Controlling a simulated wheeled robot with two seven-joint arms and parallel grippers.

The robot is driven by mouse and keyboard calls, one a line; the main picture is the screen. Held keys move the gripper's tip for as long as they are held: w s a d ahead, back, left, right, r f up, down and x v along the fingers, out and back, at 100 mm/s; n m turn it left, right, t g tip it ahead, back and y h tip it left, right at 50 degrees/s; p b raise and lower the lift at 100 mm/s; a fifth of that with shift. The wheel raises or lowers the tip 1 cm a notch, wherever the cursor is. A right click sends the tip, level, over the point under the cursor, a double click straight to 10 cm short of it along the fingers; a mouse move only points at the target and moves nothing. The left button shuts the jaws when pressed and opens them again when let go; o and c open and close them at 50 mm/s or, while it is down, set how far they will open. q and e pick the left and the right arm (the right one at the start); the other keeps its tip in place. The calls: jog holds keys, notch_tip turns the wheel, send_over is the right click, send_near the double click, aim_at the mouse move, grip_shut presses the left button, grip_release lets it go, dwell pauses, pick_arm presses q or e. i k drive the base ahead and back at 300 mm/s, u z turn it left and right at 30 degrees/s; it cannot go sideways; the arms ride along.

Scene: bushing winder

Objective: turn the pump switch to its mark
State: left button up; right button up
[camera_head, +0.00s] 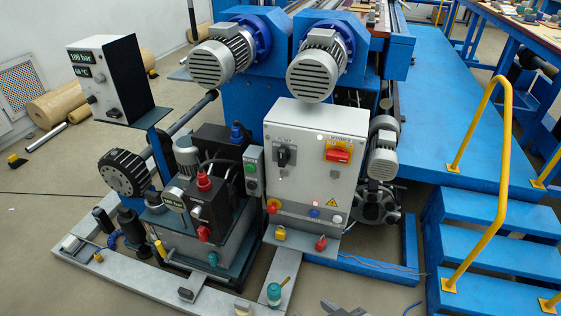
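The pump switch (285,155) is a black rotary knob on the upper left of the light grey control cabinet (308,185). Its label above is small, and its mark is too small to make out. The knob looks roughly upright. Part of a grey gripper, which I take as my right gripper (345,311), shows at the bottom edge, below the cabinet and well apart from the switch. Most of it is cut off, so its opening is unclear. My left gripper is not in view.
A red and yellow main switch (338,151) sits right of the pump switch. A green-button box (252,170) is beside the cabinet. The pump unit (205,215) stands left. Blue steps (495,245) with a yellow handrail (500,180) stand right. Two motors (316,74) overhang the cabinet.

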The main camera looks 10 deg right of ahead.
aim_at(283, 155)
jog(key=k, duration=0.6)
jog(key=u, duration=0.6)
jog(key=i, duration=1.5)
jog(key=z, duration=0.3)
